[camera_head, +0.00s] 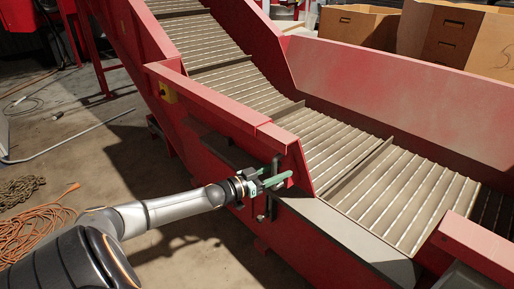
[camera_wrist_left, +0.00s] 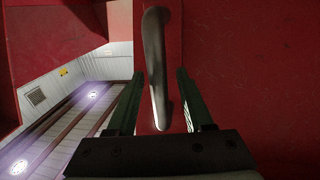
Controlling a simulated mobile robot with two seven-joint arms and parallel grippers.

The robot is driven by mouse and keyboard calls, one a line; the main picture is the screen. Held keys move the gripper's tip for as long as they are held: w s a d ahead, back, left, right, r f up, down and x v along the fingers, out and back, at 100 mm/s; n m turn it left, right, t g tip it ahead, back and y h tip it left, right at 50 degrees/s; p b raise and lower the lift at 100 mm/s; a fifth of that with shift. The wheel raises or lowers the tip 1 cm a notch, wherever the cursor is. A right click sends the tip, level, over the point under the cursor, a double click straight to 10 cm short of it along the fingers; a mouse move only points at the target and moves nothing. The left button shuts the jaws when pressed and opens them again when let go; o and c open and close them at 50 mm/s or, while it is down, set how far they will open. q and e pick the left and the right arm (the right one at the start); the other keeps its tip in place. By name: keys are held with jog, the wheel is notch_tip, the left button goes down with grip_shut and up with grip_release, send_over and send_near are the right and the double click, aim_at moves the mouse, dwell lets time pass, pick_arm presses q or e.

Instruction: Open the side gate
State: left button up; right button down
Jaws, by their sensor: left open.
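A red side panel (camera_head: 222,115), which looks like the side gate, runs along the near side of the conveyor. A dark upright handle (camera_head: 273,190) is at its right end. My left gripper (camera_head: 277,182) is at this handle, with its green fingers apart. In the left wrist view, a curved metal bar (camera_wrist_left: 155,65), the handle, runs in between the open fingers (camera_wrist_left: 157,100), with a visible gap on both sides. A red surface (camera_wrist_left: 245,75) lies behind it. My right gripper is not in view.
The slatted conveyor belt (camera_head: 345,150) lies beyond the panel. A grey sill (camera_head: 345,235) borders an open stretch right of the panel, up to another red side piece (camera_head: 475,245). Orange cable (camera_head: 35,232) lies on the floor at left. Wooden crates (camera_head: 460,35) stand behind.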

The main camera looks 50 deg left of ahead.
pick_arm(q)
jog(key=p+v, duration=0.4)
jog(key=v, duration=0.7)
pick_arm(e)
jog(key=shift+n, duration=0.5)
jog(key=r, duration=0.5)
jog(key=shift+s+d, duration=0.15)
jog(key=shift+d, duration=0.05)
